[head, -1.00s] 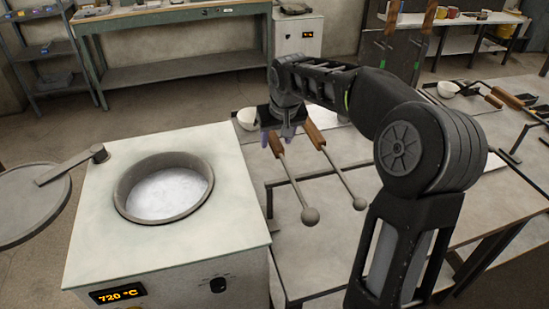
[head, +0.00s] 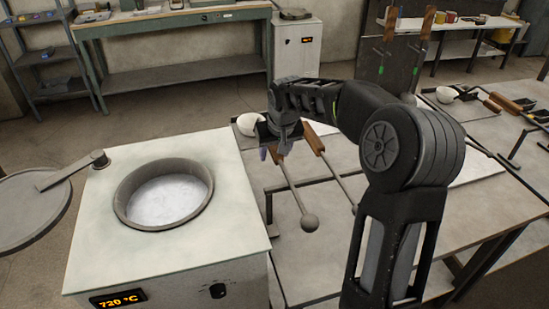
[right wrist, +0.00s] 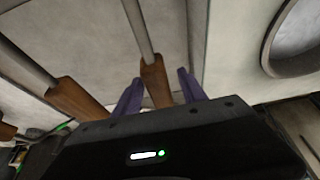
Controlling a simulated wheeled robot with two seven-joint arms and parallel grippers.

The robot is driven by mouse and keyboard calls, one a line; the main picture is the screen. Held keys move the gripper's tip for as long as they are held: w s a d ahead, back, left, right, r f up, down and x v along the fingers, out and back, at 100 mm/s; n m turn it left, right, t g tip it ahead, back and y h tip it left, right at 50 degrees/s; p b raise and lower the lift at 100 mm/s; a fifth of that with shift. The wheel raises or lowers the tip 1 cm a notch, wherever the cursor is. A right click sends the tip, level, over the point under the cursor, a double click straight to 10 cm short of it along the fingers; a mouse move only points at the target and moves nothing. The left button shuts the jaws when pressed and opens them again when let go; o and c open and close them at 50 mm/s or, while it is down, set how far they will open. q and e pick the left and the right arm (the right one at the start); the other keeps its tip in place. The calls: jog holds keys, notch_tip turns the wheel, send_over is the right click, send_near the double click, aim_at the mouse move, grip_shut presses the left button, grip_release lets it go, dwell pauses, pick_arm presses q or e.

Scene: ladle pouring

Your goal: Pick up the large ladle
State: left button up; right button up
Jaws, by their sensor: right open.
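Two long tools with wooden handles, thin rods and round grey ends lie side by side on the table. The left one, with the bigger-looking round end (head: 309,223), I take for the large ladle. The other tool's handle (head: 314,138) lies to its right. In the right wrist view that wooden handle (right wrist: 155,80) shows between the purple fingertips (right wrist: 160,86). Contact cannot be made out. My left gripper is out of view.
The furnace (head: 95,225) with a round pot (head: 118,195) of silvery melt stands left of the table, reading 720 °C. A white bowl (head: 247,121) sits behind the gripper. Another bowl (head: 446,94) and more wooden-handled tools lie at the right. A round lid (head: 35,225) is far left.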

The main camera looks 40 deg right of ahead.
jog(key=x, duration=0.3)
jog(key=shift+w+d+f, duration=0.1)
jog(key=shift+f, duration=0.25)
jog(key=shift+c, duration=0.2)
grip_shut()
dwell(0.4)
dwell(0.8)
jog(key=shift+w+r, duration=0.1)
jog(key=shift+r, duration=0.05)
